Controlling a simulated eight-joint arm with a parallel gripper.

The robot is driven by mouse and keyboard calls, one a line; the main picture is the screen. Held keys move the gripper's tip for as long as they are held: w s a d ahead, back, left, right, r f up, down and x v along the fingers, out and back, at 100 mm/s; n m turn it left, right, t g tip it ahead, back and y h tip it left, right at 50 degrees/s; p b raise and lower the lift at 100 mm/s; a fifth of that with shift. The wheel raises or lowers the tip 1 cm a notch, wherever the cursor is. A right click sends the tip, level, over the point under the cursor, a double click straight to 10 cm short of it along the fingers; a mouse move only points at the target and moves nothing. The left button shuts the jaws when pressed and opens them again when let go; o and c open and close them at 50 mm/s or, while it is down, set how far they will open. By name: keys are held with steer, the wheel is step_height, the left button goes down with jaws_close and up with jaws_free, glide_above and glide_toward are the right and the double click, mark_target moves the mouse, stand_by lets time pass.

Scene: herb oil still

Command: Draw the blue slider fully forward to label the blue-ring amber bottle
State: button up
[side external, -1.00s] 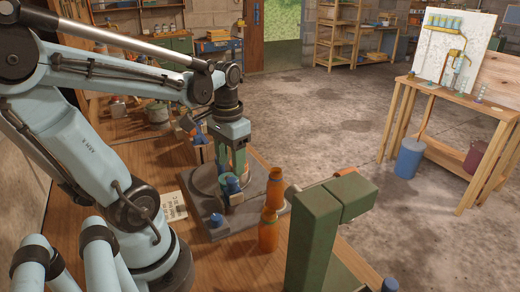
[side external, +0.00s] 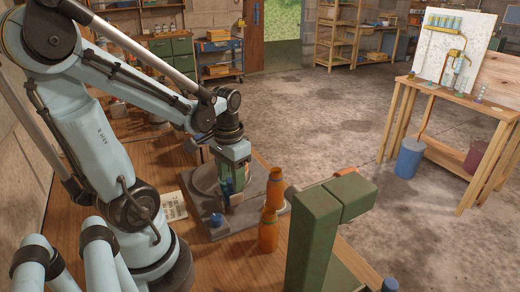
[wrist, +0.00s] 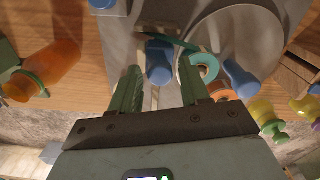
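My gripper (wrist: 160,72) is open, its two green fingers pointing down at the grey labelling fixture (wrist: 125,40). A blue block, apparently the slider's handle (wrist: 158,62), lies between the fingertips in the wrist view, with gaps beside it. Just right of the right finger is a teal ring (wrist: 205,66), with an amber shape (wrist: 222,92) partly hidden below it. I cannot tell whether this is the blue-ring bottle. In the side view my gripper (side external: 232,200) is low over the fixture (side external: 222,234) and hides the handle.
An amber bottle with a green ring (wrist: 48,70) is left of the fingers. In the side view two amber bottles (side external: 275,188) (side external: 268,236) stand right of the fixture. A blue knob (side external: 216,220) is at its front corner. A green post (side external: 312,240) stands nearby.

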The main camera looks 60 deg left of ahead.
jaws_close()
steer(key=w, duration=1.3)
steer(key=shift+w, duration=0.35)
steer(key=shift+o, duration=1.2)
jaws_free()
steer(key=shift+s, duration=0.1)
steer(key=shift+r, duration=0.1)
step_height(320, 180, up, 12)
